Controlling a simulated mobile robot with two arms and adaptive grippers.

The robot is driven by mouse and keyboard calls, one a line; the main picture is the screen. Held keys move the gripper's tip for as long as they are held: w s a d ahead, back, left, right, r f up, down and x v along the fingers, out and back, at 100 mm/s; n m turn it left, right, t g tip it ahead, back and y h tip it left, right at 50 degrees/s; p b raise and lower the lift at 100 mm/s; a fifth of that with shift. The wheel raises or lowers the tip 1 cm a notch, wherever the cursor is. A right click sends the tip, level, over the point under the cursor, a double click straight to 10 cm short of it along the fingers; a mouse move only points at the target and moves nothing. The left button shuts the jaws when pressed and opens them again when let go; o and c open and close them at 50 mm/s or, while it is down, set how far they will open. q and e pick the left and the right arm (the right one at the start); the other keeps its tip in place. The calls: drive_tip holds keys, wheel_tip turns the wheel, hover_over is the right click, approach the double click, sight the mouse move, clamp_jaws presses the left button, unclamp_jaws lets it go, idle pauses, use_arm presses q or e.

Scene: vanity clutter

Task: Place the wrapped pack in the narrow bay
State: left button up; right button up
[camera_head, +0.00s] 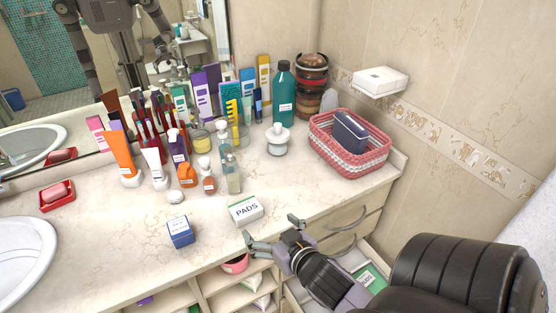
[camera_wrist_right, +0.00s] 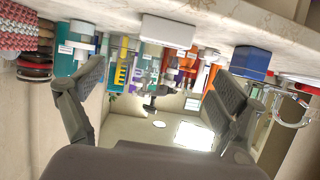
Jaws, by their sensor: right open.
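A white pack labelled PADS (camera_head: 245,210), which I take to be the wrapped pack, lies on the counter near its front edge. My right gripper (camera_head: 272,234) is open and empty, just in front of the pack and over the counter's edge. In the right wrist view the pack (camera_wrist_right: 168,31) shows beyond and between the spread fingers (camera_wrist_right: 160,92), apart from them. Open bays show below the counter front; one (camera_head: 214,281) is beside a bay with a pink item. I cannot tell which is the narrow bay. My left gripper is out of view.
A blue box (camera_head: 180,232) stands left of the pack. Bottles, tubes and a white pump jar (camera_head: 277,140) crowd behind. A pink basket (camera_head: 322,120) holds a dark blue case. An open drawer (camera_head: 346,262) holds a green-labelled item. The counter's front left is mostly clear.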

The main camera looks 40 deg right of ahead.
drive_tip(key=s+a+f+n+g+y, duration=0.1)
drive_tip(key=s+a+f+g, duration=0.15)
drive_tip(key=f, duration=0.85)
drive_tip(key=s+a+f+n+g, duration=0.15)
drive_tip(key=s+f, duration=0.25)
drive_tip(key=f, duration=0.8)
drive_tip(key=s+a+f+g+y, duration=0.15)
drive_tip(key=s+f, duration=0.25)
drive_tip(key=f, duration=0.7)
drive_tip(key=s+a+f+n+g, duration=0.1)
drive_tip(key=s+f+g, duration=0.3)
drive_tip(key=s+f, duration=0.7)
drive_tip(key=shift+a+f, duration=0.3)
drive_tip(key=shift+f, duration=0.6)
drive_tip(key=s+f+g, duration=0.1)
drive_tip(key=s, duration=0.2)
drive_tip(key=s+f+n, duration=0.1)
drive_tip(key=s+f, duration=0.1)
drive_tip(key=s, duration=0.1)
drive_tip(key=s+f+g, duration=0.1)
drive_tip(key=s+f, duration=0.1)
drive_tip(key=s, duration=0.1)
drive_tip(key=shift+s+a+f+g, duration=0.15)
drive_tip(key=shift+s+a+g, duration=0.05)
drive_tip(key=shift+s+g, duration=0.2)
drive_tip(key=shift+c, duration=0.2)
drive_tip(key=shift+s+f+b, duration=0.1)
drive_tip(key=shift+s+b, duration=0.2)
drive_tip(key=shift+s, duration=0.1)
drive_tip(key=shift+c, duration=1.8)
